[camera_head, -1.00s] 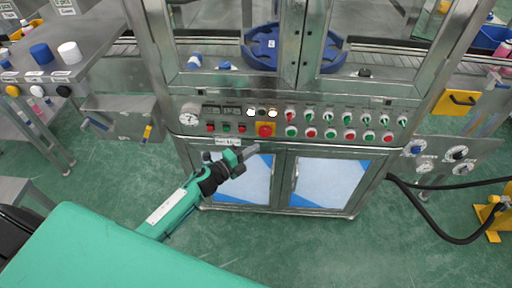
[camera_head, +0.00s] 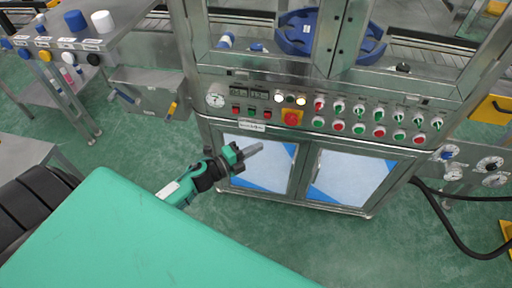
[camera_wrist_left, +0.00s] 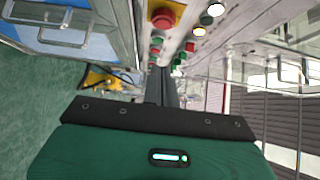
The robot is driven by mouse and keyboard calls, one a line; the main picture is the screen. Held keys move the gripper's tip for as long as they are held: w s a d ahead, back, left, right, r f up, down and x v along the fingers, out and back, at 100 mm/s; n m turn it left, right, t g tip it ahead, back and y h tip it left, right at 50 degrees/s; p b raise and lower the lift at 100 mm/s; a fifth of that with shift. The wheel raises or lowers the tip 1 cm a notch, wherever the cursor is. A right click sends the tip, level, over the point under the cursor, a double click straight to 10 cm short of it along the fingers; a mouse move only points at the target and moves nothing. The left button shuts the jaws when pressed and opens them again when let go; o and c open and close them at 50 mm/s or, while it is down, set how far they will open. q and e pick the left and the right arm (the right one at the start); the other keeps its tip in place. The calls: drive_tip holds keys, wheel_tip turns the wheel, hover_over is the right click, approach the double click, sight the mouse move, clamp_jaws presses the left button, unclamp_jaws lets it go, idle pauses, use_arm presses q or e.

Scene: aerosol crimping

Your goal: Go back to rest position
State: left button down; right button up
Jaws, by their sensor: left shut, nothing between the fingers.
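My left gripper (camera_head: 252,150) is shut and empty. In the head view it hangs in front of the machine's left lower door, below the control panel (camera_head: 330,115). It looks apart from the machine, though the exact gap is hard to tell. In the left wrist view the closed fingers (camera_wrist_left: 161,88) point toward the panel, with the red emergency button (camera_wrist_left: 163,17) above them. My right gripper is not in view.
The machine's lower cabinet doors (camera_head: 345,178) stand behind my left gripper. A metal side table (camera_head: 120,42) with blue and white knobs is at the upper left. A black hose (camera_head: 445,225) lies at the right. Green floor (camera_head: 130,150) is clear left of the machine.

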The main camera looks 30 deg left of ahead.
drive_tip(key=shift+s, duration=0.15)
